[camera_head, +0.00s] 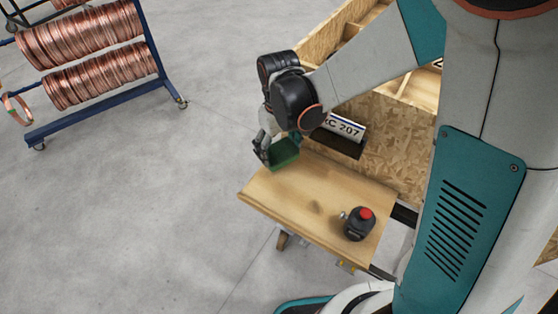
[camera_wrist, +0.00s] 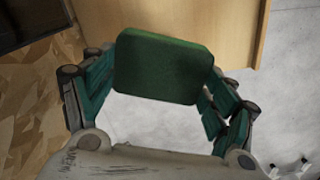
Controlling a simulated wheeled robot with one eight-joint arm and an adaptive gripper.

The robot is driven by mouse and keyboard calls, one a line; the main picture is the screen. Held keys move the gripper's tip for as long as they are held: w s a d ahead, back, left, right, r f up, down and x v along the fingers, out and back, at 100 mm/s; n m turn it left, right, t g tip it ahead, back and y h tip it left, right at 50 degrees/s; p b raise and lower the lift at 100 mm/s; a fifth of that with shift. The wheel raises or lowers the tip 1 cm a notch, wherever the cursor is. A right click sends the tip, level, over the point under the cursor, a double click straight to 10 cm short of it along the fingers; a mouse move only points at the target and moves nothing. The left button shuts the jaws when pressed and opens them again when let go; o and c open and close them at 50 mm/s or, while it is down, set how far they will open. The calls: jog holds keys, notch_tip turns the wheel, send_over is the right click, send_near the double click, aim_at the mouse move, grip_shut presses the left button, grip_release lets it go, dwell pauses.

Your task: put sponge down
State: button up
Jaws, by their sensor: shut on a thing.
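A green sponge (camera_head: 284,155) is at the far left end of the wooden table (camera_head: 318,206) in the head view. My gripper (camera_head: 272,155) is shut on it. In the wrist view the sponge (camera_wrist: 163,66) sits between the two fingers of my gripper (camera_wrist: 160,75), with the table top (camera_wrist: 215,20) behind it. I cannot tell whether the sponge touches the table.
A dark box with a white label (camera_head: 345,132) is behind the table by a chipboard crate (camera_head: 395,145). A blue rack of copper coils (camera_head: 95,65) stands at upper left. The table's middle is clear.

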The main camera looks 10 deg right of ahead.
aim_at(279, 157)
jog(key=shift+f+b, duration=1.4)
jog(key=shift+f, duration=0.7)
jog(key=shift+f, duration=0.15)
jog(key=o, duration=0.9)
notch_tip(279, 157, up, 12)
jog(key=p, duration=0.3)
jog(key=shift+a+r, duration=0.1)
jog(key=shift+r, duration=0.1)
